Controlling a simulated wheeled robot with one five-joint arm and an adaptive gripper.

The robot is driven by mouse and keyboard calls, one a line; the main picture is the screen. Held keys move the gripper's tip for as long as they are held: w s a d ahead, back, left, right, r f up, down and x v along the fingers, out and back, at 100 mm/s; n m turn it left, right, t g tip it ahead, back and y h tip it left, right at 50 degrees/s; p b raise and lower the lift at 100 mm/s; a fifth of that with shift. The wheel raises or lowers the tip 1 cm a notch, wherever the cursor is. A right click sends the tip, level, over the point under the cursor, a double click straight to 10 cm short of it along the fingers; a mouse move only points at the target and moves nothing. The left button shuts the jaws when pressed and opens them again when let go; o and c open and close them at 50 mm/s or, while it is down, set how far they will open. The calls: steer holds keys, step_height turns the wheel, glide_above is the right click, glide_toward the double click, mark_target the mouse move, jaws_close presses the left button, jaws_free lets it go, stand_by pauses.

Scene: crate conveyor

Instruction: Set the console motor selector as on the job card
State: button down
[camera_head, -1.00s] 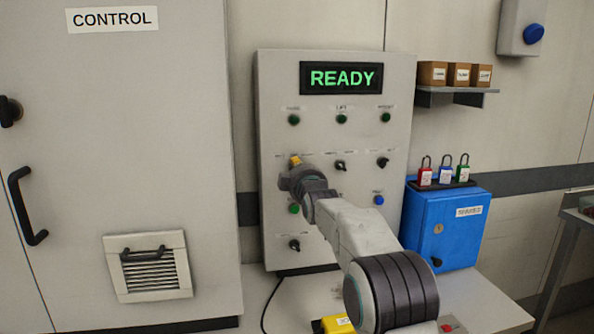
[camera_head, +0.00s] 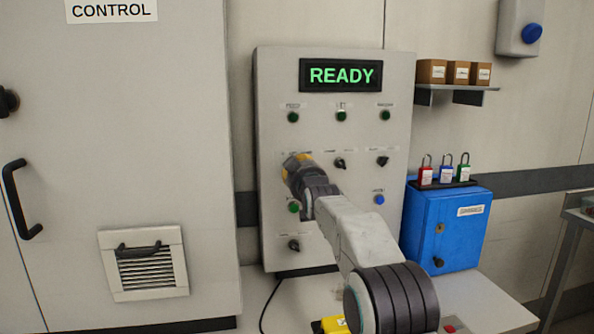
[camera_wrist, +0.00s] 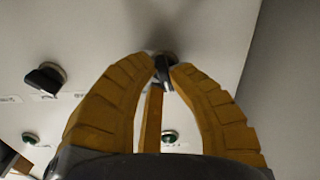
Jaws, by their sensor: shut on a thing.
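The grey console (camera_head: 335,220) stands on the table with a display (camera_head: 341,75) reading READY in green. It carries several black rotary selectors, including a middle one (camera_head: 340,163) and a right one (camera_head: 383,160). My gripper (camera_head: 297,165) is at the left selector of that row and hides it in the head view. In the wrist view my gripper's yellow fingers (camera_wrist: 163,70) close around a black selector knob (camera_wrist: 164,75). Another black selector (camera_wrist: 45,79) shows at left there. The labels are too small to read. No job card can be made out.
A blue box (camera_head: 447,228) with padlocks on top stands right of the console. A grey CONTROL cabinet (camera_head: 205,200) stands at left. Green buttons (camera_head: 341,115) and a blue button (camera_head: 379,199) are on the panel. A yellow object (camera_head: 333,325) lies on the table.

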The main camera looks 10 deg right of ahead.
steer(key=shift+m, duration=0.8)
steer(key=c, duration=1.1)
jaws_free()
steer(key=shift+c, duration=0.2)
steer(key=s, duration=1.2)
